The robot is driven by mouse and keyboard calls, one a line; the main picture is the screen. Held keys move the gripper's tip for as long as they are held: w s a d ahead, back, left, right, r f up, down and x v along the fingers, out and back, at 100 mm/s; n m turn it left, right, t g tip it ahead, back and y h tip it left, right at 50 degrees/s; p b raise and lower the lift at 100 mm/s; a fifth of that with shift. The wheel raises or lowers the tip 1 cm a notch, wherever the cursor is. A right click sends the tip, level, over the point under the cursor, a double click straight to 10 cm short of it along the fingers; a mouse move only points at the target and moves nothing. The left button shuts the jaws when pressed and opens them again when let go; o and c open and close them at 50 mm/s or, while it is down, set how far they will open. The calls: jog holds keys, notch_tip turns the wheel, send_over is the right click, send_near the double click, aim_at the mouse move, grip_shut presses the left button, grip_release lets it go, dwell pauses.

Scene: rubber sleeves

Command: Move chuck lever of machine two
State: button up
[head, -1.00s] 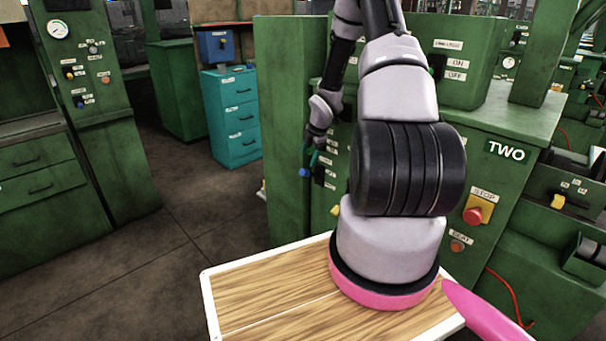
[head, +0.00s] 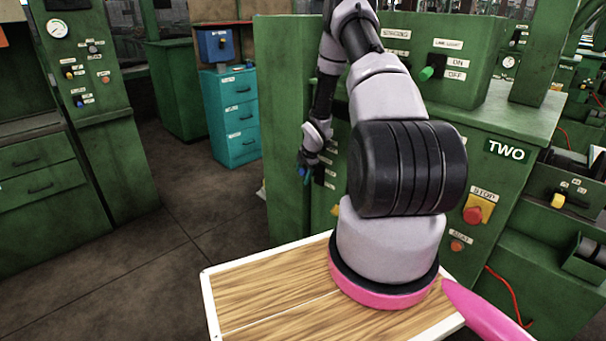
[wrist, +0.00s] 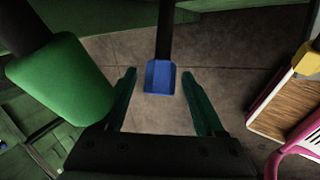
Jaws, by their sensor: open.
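Machine TWO (head: 500,185) is the green machine in the head view, with labelled levers on its left edge that my arm partly hides. A lever with a blue handle (wrist: 160,78) lies between my gripper's two teal fingers in the wrist view. My gripper (wrist: 158,105) is open, with a gap on both sides of that handle. In the head view my gripper (head: 305,172) is beside the machine's left side, with a bit of blue at its tip. A green-handled lever (wrist: 62,90) is close left of the fingers. I cannot read which lever is the chuck lever.
A yellow handle (wrist: 306,60) is at the right of the wrist view. A teal drawer cabinet (head: 232,118) stands behind. The floor (head: 185,215) to the left is clear.

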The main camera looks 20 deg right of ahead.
grip_shut()
dwell(1.4)
